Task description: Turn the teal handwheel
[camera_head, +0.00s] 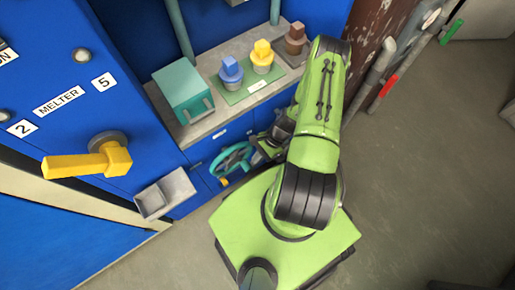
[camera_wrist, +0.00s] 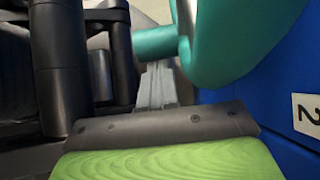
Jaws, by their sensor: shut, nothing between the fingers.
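The teal handwheel (camera_head: 219,158) is on the low blue cabinet front in the head view, below the grey counter. My gripper (camera_head: 257,156) is at the wheel's right side and partly hidden by my green arm. In the wrist view, the thick curved teal handwheel rim (camera_wrist: 238,38) fills the upper right, with a teal bar running left from it. My grey gripper fingers (camera_wrist: 158,85) are shut and empty, close beside and below this teal bar. I cannot tell whether they touch the wheel.
A teal box (camera_head: 183,92) and blue, yellow and brown knobbed pieces stand on the counter (camera_head: 208,127). A yellow lever (camera_head: 88,163) juts from the blue panel at left, above a grey tray (camera_head: 165,193). Open floor (camera_head: 420,170) lies to the right.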

